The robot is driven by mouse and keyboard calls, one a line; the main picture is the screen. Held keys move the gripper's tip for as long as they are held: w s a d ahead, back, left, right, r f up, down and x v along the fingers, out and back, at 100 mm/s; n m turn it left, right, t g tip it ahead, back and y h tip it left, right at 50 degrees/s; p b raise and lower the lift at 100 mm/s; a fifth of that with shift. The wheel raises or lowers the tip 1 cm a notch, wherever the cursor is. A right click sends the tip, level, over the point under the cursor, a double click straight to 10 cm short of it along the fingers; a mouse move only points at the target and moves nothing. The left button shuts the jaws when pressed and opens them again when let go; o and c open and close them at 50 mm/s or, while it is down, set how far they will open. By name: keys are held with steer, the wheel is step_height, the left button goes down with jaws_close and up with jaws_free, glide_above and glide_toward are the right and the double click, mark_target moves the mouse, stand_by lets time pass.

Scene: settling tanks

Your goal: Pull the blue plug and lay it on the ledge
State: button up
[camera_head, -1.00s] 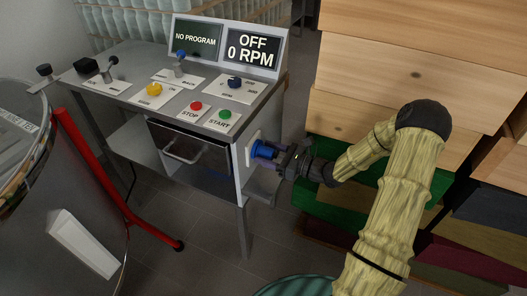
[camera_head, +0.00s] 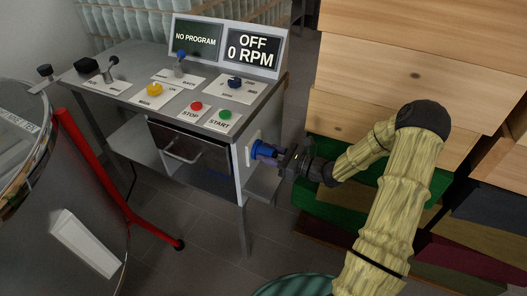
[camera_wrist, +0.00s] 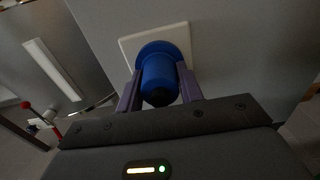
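The blue plug (camera_head: 262,149) is at the side of the grey control console, against a pale socket plate (camera_head: 252,147). In the wrist view the plug (camera_wrist: 158,78) points toward me, its wide collar close to the square socket plate (camera_wrist: 184,36). My gripper (camera_wrist: 160,80) has its purple fingers on either side of the plug's body, with no clear gap, and looks shut on it. In the head view my gripper (camera_head: 275,153) reaches the plug from the right. The ledge (camera_head: 262,187) is a grey shelf on the console's side, just below the plug.
The console (camera_head: 140,75) carries knobs, levers, a red stop button (camera_head: 196,106) and a green start button (camera_head: 225,114). Its screen (camera_head: 252,48) reads OFF, 0 RPM. Stacked wooden boxes (camera_head: 400,70) stand close on the right. A round tank with a red bar (camera_head: 105,180) is at left.

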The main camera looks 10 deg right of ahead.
mark_target(273, 155)
steer(key=shift+d, duration=0.1)
jaws_close()
steer(key=shift+p+v, duration=0.9)
steer(key=shift+v, duration=2)
